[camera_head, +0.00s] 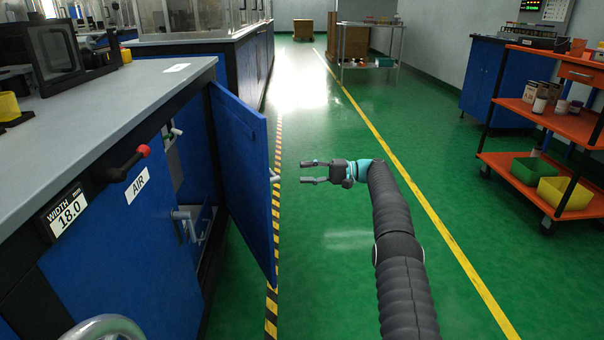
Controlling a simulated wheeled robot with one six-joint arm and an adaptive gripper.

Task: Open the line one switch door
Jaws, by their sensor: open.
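A blue cabinet door (243,170) on the left bench stands swung open into the aisle. A small pale handle (274,178) sticks out from the door's right-hand edge side. My gripper (304,172) is open and empty, its two fingers pointing left toward the handle. A small gap of floor shows between the fingertips and the handle, so they look apart. Behind the door the cabinet interior (190,160) shows partly, with a grey lever-like fitting (184,222) near the opening. No label naming the line shows on the door.
The grey bench top (110,110) carries an AIR label (137,185), a red-knobbed lever (130,163) and a WIDTH 18.0 display (66,212) on its front. An orange cart (545,125) stands at right. The green aisle floor (330,250) is clear.

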